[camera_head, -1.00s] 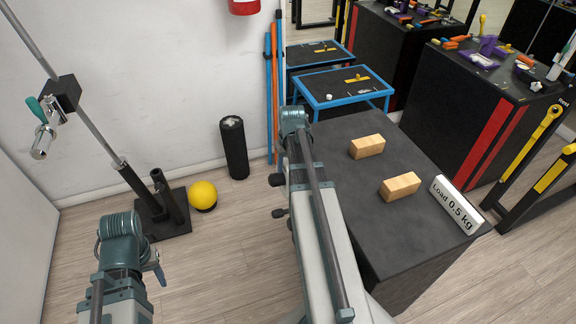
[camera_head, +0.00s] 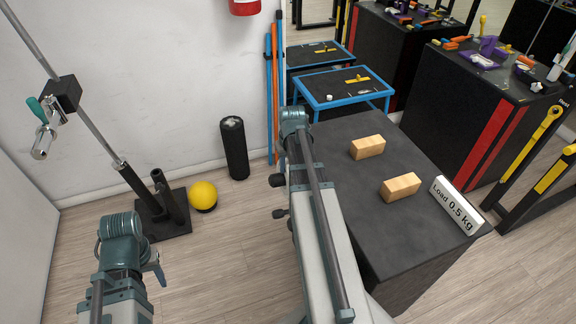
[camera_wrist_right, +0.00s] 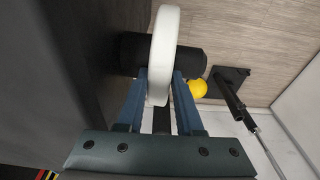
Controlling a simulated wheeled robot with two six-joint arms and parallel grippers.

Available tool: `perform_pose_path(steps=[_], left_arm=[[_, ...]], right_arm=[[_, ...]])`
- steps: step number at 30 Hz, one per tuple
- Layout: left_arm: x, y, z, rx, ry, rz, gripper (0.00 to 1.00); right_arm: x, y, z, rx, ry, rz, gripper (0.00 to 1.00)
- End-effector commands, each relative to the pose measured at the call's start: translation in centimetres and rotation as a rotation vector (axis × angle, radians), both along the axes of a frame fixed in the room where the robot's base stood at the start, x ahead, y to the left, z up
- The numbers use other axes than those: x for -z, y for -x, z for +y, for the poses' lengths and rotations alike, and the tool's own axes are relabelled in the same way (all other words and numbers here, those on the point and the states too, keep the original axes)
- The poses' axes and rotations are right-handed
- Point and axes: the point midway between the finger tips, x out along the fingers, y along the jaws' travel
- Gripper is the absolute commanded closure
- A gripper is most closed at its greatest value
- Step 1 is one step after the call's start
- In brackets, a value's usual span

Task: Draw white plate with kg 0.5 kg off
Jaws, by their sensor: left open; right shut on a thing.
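The white plate (camera_wrist_right: 165,50) shows edge-on in the right wrist view as a thick pale disc. My right gripper (camera_wrist_right: 160,85) is shut on its near rim, with one blue finger on each side. In the head view the plate and the right fingertips are hidden behind my right arm. No weight marking can be read on the plate. A white label reading "Load 0.5 kg" (camera_head: 456,206) lies along the right edge of the dark box top (camera_head: 345,128). My left gripper (camera_head: 157,268) is at the lower left, open, mostly hidden by its wrist and apart from everything.
Two wooden blocks (camera_head: 367,147) (camera_head: 401,187) sit on the box. A black cylinder (camera_head: 234,150), a yellow ball (camera_head: 203,195) and a black stand (camera_head: 165,222) with a slanted pole are by the wall. Floor between my arms is clear.

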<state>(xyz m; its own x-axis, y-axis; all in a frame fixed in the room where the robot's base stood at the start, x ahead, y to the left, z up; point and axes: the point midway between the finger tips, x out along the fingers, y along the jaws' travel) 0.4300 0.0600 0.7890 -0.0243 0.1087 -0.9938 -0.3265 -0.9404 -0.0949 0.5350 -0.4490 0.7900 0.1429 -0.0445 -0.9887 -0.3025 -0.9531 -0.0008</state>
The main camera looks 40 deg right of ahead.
Motion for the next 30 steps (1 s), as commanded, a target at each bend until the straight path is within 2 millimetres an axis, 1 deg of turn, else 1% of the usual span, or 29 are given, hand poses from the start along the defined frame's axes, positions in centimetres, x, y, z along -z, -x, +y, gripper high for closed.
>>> perform_pose_path(steps=[19, 20, 24, 25, 30], left_arm=[[0.01, 0.00, 0.00, 0.000, 0.000, 0.000, 0.50], [0.01, 0.00, 0.00, 0.000, 0.000, 0.000, 0.50], [0.01, 0.00, 0.00, 0.000, 0.000, 0.000, 0.50], [0.01, 0.00, 0.00, 0.000, 0.000, 0.000, 0.50], [0.01, 0.00, 0.00, 0.000, 0.000, 0.000, 0.50]], right_arm=[[0.02, 0.07, -0.10, 0.000, 0.004, 0.002, 1.00], [0.01, 0.06, -0.11, 0.000, 0.004, 0.002, 0.70], [0.01, 0.06, -0.11, 0.001, 0.003, 0.002, 0.96], [0.01, 0.06, -0.10, 0.001, 0.003, 0.002, 1.00], [0.01, 0.05, -0.10, 0.000, 0.003, 0.002, 1.00]])
